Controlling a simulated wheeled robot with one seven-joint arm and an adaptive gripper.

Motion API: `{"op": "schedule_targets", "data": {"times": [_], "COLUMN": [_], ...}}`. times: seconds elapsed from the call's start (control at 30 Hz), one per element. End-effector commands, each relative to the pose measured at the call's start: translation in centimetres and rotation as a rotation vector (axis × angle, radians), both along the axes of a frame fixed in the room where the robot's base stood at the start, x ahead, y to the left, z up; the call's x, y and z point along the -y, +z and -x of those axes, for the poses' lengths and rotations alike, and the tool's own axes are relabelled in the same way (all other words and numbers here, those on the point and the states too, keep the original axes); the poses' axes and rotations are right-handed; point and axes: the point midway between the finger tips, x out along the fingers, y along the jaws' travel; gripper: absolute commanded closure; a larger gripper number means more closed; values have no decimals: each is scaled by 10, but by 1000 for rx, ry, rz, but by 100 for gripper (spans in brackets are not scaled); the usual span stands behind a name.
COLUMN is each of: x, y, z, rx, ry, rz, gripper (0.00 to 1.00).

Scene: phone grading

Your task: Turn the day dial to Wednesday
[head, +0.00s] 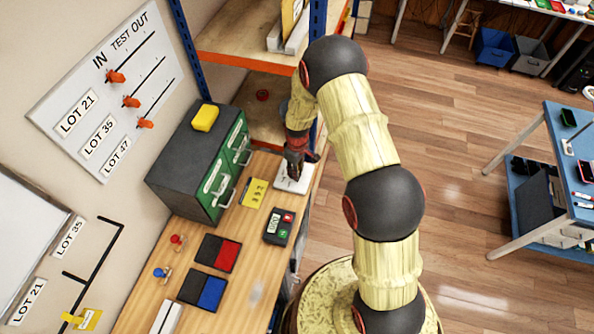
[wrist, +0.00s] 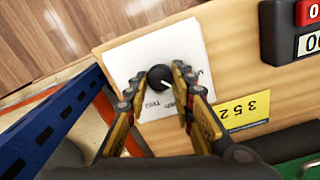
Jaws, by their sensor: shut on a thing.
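The day dial is a black round knob (wrist: 160,77) on a white square plate (wrist: 130,60), seen in the wrist view. A small white mark on the knob points to the lower right. Printed day labels sit around it, partly hidden by my fingers; one at the bottom looks like "THU". My gripper (wrist: 157,77) is shut on the knob, one finger on each side. In the head view my gripper (head: 296,170) reaches down onto the white plate (head: 288,185) at the bench's right edge, hiding the knob.
A green-fronted drawer cabinet (head: 205,165) stands left, with a yellow block (head: 204,117) on top. A blue shelf post (wrist: 50,120) rises close beside the plate.

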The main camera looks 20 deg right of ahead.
Motion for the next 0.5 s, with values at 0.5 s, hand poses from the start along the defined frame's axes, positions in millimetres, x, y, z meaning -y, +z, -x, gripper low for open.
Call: {"op": "schedule_targets", "data": {"times": [0.5], "x": [0], "y": [-3], "z": [0], "rx": [1], "ry": [-292], "rz": [-1], "gripper": [100]}}
